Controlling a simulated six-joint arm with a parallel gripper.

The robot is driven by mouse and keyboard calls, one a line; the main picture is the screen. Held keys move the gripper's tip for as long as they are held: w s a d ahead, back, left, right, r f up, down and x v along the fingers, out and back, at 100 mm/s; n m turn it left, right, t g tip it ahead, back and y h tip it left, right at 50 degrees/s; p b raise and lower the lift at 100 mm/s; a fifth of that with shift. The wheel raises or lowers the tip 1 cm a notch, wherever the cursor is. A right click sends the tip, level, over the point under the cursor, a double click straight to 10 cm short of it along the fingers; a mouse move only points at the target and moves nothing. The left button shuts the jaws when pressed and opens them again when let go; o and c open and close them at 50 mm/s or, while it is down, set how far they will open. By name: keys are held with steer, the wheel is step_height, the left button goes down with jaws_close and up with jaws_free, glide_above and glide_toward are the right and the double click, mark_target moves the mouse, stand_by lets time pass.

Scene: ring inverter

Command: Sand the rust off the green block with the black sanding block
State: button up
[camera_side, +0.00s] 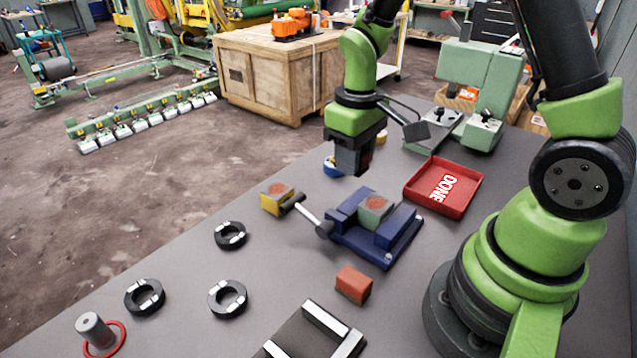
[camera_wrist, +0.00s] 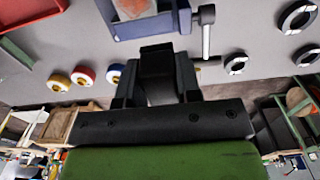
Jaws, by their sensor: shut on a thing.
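The green block (camera_side: 375,208) is clamped in the blue vise (camera_side: 345,238), with an orange-brown rust patch on its top. In the wrist view, the block (camera_wrist: 130,9) shows only partly at the top edge, in the vise (camera_wrist: 150,26). My gripper (camera_side: 350,168) is above the table, up and to the left of the green block in the side view, and apart from it. In the wrist view, my gripper (camera_wrist: 157,75) is shut on the black sanding block (camera_wrist: 157,62). Dark fingers make the sanding block hard to make out in the side view.
A yellow rusty-topped block (camera_side: 276,199) lies near the vise handle (camera_side: 310,217). A red DONE tray (camera_side: 468,207) stands right of the vise. A red-brown block (camera_side: 353,284), several black rings (camera_side: 230,235) and tape rolls (camera_side: 333,168) are on the table.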

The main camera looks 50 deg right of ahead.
mark_target(376, 204)
steer(key=shift+s+d+f, duration=0.2)
steer(key=shift+d+f, duration=0.25)
steer(key=shift+f, duration=0.65)
steer(key=shift+s+d+f, duration=0.25)
steer(key=shift+d+f, duration=0.15)
steer(key=shift+f, duration=0.75)
steer(key=shift+s+d+f, duration=0.2)
steer(key=shift+d+f, duration=0.25)
steer(key=shift+f, duration=0.65)
steer(key=shift+s+f, duration=0.15)
steer(key=shift+f, duration=0.15)
steer(key=shift+c, duration=0.4)
steer(key=shift+s, duration=2.7)
steer(key=shift+w+f, duration=0.1)
steer(key=shift+w, duration=2.7)
steer(key=shift+c, duration=0.7)
steer(key=shift+s, duration=2.75)
steer(key=shift+w, duration=0.9)
steer(key=shift+w+f, duration=0.1)
steer(key=shift+w, duration=0.6)
steer(key=shift+w+r, duration=0.2)
steer(key=shift+w, duration=1)
jaws_close()
steer(key=shift+w+r, duration=0.15)
steer(key=shift+r, duration=0.15)
step_height(376, 204, up, 8)
steer(key=shift+f, duration=0.25)
